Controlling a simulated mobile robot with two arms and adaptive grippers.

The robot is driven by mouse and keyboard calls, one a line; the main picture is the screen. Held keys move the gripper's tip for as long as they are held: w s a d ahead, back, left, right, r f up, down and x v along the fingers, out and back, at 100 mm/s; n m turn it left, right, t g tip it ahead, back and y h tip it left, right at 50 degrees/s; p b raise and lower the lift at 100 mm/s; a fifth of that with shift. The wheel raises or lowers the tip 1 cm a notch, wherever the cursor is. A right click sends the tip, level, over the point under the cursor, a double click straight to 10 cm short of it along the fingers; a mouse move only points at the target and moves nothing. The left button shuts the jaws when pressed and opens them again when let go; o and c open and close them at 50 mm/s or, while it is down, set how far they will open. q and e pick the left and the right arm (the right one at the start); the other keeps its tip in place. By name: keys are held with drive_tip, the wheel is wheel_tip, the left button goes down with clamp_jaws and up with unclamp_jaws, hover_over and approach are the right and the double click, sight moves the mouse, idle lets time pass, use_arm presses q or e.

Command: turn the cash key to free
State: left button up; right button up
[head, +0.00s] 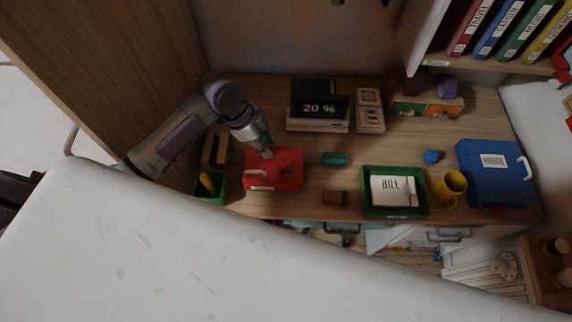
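A red cash box (274,172) lies on the wooden desk, left of the middle, with a light handle and a small label on its front edge. My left gripper (266,153) points down at the back part of the box lid, at or just above it. The key itself is too small or hidden by the gripper to make out. I cannot tell whether the fingers are open or shut, or touch anything. My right gripper is not in view.
A green pen box (211,190) stands left of the cash box. A display reading 20 % (320,107) stands behind it. A green tray (395,213) with a bill, a yellow mug (449,188) and a blue case (492,175) are on the right. A white surface fills the foreground.

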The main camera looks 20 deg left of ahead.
sight(287, 169)
use_arm(q)
drive_tip(key=p+x, duration=0.2)
drive_tip(key=x, duration=1.1)
drive_tip(key=shift+d+f, duration=0.1)
drive_tip(key=shift+f, duration=0.05)
clamp_jaws()
